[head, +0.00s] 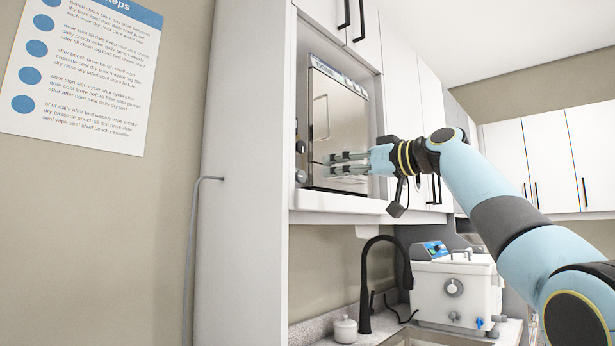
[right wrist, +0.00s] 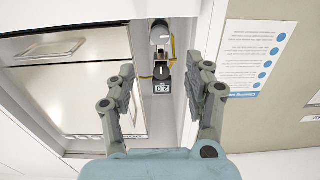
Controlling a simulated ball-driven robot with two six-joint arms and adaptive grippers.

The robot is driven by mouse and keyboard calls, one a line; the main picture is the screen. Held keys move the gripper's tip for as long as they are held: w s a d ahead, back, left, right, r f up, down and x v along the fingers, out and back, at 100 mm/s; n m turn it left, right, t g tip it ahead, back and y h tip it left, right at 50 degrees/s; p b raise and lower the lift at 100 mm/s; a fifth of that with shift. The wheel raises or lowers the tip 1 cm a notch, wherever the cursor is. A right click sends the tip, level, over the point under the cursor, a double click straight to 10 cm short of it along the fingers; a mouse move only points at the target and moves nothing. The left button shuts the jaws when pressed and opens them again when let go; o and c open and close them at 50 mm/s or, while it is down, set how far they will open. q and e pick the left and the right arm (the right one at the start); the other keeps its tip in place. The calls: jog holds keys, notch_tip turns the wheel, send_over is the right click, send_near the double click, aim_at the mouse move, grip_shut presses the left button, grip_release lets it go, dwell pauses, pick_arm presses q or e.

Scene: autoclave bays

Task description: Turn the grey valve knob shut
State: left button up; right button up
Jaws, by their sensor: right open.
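A small grey knob (head: 300,176) sits on the narrow strip left of the steel autoclave door (head: 338,125), below a darker fitting (head: 301,147). My right gripper (head: 330,163) is open and empty in front of the autoclave, to the right of the knob in the head view. In the right wrist view its fingers (right wrist: 168,80) stand apart, with the fittings seen between them. My left gripper is out of view.
A tall white side panel (head: 245,180) stands left of the bay. A white shelf edge (head: 350,205) runs below it. Underneath are a black tap (head: 366,290) and a white bench unit (head: 470,285) with its own round knob. A poster (head: 85,75) hangs far left.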

aim_at(303, 175)
jog(key=p+x, duration=0.3)
jog(key=x, duration=0.5)
jog(key=shift+w+a, duration=0.2)
jog(key=shift+x, duration=0.75)
jog(key=shift+f, duration=0.1)
jog(key=shift+c, duration=0.2)
grip_shut()
